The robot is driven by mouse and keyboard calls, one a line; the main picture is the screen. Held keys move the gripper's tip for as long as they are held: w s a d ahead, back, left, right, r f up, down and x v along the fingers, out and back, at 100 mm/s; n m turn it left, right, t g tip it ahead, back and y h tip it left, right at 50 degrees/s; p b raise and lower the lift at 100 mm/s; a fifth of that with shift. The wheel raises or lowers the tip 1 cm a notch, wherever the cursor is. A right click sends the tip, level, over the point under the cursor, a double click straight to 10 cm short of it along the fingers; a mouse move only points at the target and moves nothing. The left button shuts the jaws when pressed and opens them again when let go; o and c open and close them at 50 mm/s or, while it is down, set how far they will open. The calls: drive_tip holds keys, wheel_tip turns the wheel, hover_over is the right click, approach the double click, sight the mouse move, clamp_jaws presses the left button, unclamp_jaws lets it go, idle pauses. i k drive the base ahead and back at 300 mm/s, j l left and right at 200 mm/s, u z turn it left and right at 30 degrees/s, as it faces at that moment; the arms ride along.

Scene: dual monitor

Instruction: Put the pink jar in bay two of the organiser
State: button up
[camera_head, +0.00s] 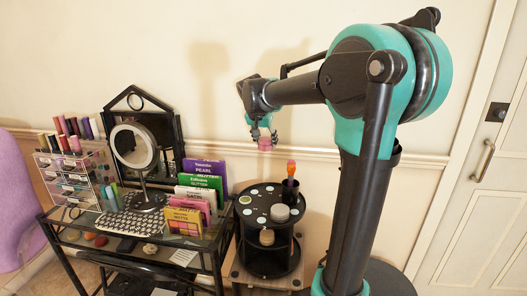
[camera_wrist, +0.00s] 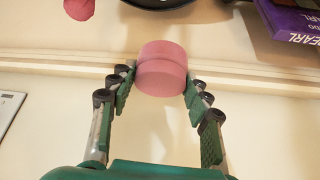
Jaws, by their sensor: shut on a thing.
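The pink jar (camera_wrist: 162,70) is a short round jar with a lid, held between the two fingertips of my gripper (camera_wrist: 160,80) in the wrist view. In the head view the jar (camera_head: 265,144) hangs under my gripper (camera_head: 262,134), in the air above the round black stand (camera_head: 250,262), in front of the wall. The stand has a top with several round pale spots, and a lower tier. I cannot tell for sure which piece is the organiser, and no bay numbers can be read.
A row of upright colour palettes (camera_head: 190,192) stands left of the stand. A grey-lidded jar (camera_head: 280,212) and a black cup with brushes (camera_head: 290,186) are on the stand's top.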

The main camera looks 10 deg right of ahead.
sight(274, 268)
drive_tip(key=k+j, duration=0.75)
drive_tip(key=k, duration=0.1)
